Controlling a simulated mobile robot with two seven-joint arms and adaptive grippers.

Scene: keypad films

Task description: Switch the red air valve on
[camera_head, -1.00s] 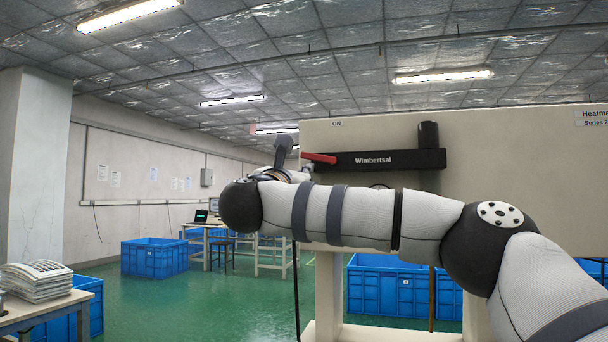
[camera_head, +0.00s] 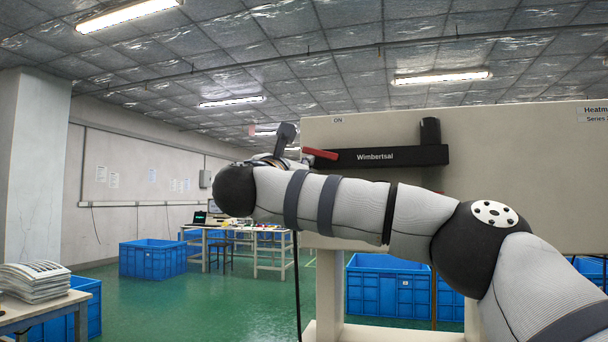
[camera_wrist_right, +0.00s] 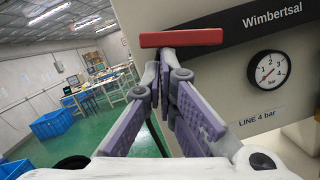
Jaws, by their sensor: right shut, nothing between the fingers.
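The red valve handle (camera_head: 320,154) sticks out to the left end of a black bar (camera_head: 400,156) lettered "Wimbertsal" on the beige panel. In the right wrist view the red handle (camera_wrist_right: 181,38) lies nearly level, just beyond and above the fingertips. My right gripper (camera_wrist_right: 164,62) is shut and empty, its tips close under the handle's left part; I cannot tell if they touch it. In the head view my right arm hides most of that gripper. An "ON" label (camera_head: 338,120) is above the handle. My left gripper is out of view.
A round gauge (camera_wrist_right: 268,71) and a "LINE 4 bar" label (camera_wrist_right: 260,116) are on the panel right of the gripper. The panel (camera_head: 520,190) stands close. Blue crates (camera_head: 153,258) and tables are farther off. Open green floor lies to the left.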

